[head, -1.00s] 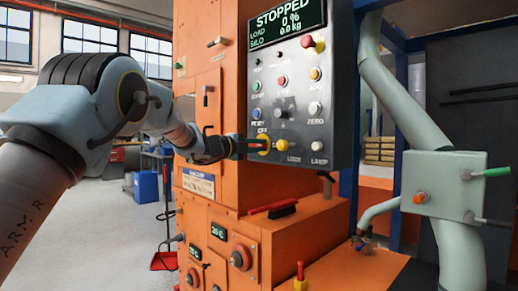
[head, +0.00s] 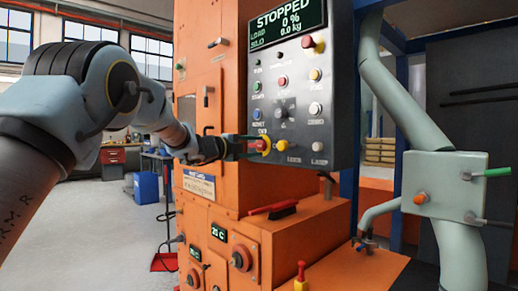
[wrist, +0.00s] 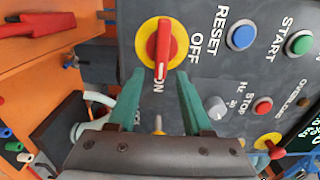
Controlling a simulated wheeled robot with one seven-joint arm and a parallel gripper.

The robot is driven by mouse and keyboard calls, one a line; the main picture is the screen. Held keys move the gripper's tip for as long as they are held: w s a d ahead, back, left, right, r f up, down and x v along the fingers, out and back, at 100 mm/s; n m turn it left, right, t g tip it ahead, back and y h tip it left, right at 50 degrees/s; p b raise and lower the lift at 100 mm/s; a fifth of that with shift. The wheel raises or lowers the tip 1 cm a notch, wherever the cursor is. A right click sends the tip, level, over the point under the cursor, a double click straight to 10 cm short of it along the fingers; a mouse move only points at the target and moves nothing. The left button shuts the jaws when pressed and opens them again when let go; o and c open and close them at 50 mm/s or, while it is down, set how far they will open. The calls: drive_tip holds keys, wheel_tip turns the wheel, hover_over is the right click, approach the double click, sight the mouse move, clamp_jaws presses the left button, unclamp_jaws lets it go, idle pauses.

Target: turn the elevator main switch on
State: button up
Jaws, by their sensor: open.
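The main switch is a red handle on a yellow round plate, seen in the wrist view (wrist: 163,45) and on the grey control panel in the head view (head: 265,144). My gripper (wrist: 158,82) is open. Its two green fingers stand apart on either side of the handle's lower end, with space beside it. In the head view my gripper (head: 246,146) reaches the switch from the left, partly covering it. The panel display (head: 287,22) reads STOPPED.
Other buttons surround the switch, including a blue RESET button (wrist: 241,36) and a red STOP button (wrist: 262,105). An orange ledge with a red-handled brush (head: 273,209) lies below the panel. A grey-green pipe and box (head: 443,185) stand at the right.

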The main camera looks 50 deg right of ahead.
drive_tip(key=a, duration=0.8)
drive_tip(key=shift+w+a+b, duration=0.2)
drive_tip(key=shift+a+b, duration=0.15)
drive_tip(key=shift+a, duration=0.05)
drive_tip(key=shift+w, duration=0.1)
